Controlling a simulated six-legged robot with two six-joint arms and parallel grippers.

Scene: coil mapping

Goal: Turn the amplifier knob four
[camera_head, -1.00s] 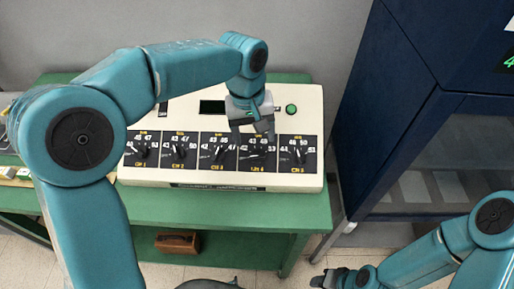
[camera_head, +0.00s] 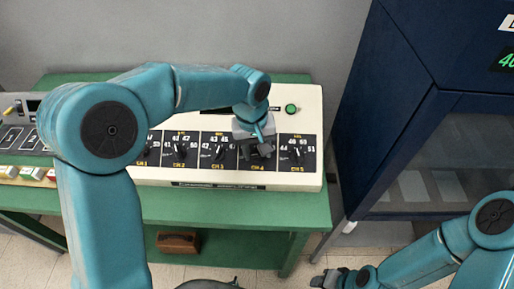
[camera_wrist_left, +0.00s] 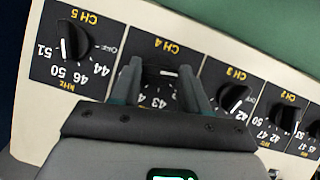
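The amplifier (camera_head: 150,178) is a cream box with a black front panel carrying several knobs in channels CH 1 to CH 5. The CH 4 knob (camera_wrist_left: 161,76) is dark, with a white pointer line, and shows between my left gripper's fingers in the left wrist view. My left gripper (camera_head: 258,152) is over the CH 4 panel in the head view. In the left wrist view my left gripper (camera_wrist_left: 160,82) is open, a finger on each side of the knob with gaps visible. My right gripper (camera_head: 322,281) is low at the bottom, away from the amplifier; its fingers are unclear.
The CH 5 knob (camera_wrist_left: 73,41) and CH 3 knob (camera_wrist_left: 233,98) flank CH 4 closely. A green button (camera_head: 291,108) sits on the amplifier top. The green table (camera_head: 230,207) carries it, with a brown case (camera_head: 178,242) below. A dark blue cabinet (camera_head: 400,120) stands right.

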